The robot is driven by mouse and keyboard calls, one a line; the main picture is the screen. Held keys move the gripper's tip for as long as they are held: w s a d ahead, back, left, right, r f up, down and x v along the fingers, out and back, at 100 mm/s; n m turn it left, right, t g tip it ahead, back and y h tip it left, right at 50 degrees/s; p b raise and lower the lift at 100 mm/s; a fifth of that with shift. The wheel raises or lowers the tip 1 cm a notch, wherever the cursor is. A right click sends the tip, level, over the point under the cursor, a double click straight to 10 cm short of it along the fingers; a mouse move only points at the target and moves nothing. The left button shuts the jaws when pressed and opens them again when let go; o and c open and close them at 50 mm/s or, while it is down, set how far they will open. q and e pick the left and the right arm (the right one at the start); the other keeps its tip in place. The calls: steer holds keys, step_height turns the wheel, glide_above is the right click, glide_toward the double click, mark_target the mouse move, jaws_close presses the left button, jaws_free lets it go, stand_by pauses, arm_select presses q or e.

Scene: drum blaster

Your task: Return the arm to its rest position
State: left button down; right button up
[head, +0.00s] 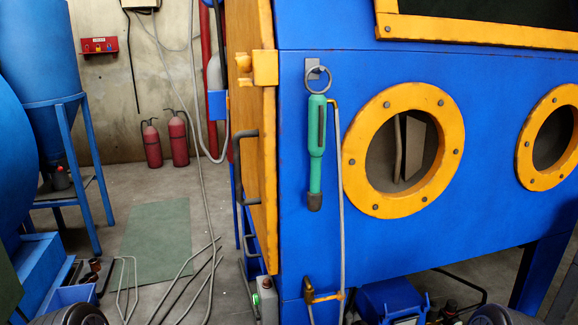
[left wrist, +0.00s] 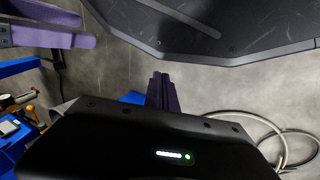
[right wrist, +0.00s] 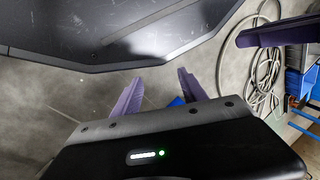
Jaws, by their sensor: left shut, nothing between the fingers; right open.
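My left gripper (left wrist: 160,90) shows in the left wrist view with its purple fingers together and nothing between them. My right gripper (right wrist: 157,88) shows in the right wrist view with its two purple fingers spread apart and empty. Purple fingers of the other gripper also show at the upper left of the left wrist view and the upper right of the right wrist view. Both grippers hang over the grey floor, beside a dark panel that looks like my own base. Neither gripper shows in the head view.
A blue blast cabinet (head: 415,75) with orange-ringed portholes (head: 357,150) fills the right side. A green-handled tool (head: 316,140) hangs on its front. Its orange side door (head: 252,120) is at the left edge. Hoses (head: 210,250) lie on the floor. Red extinguishers (head: 152,145) stand behind.

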arm_select(q)
step_height(320, 180, up, 27)
steer(key=s+d+p, duration=0.1)
steer(key=s+p, duration=0.1)
steer(key=p, duration=2.5)
steer(key=shift+d+f+g, duration=0.2)
steer(key=shift+d+g, duration=0.1)
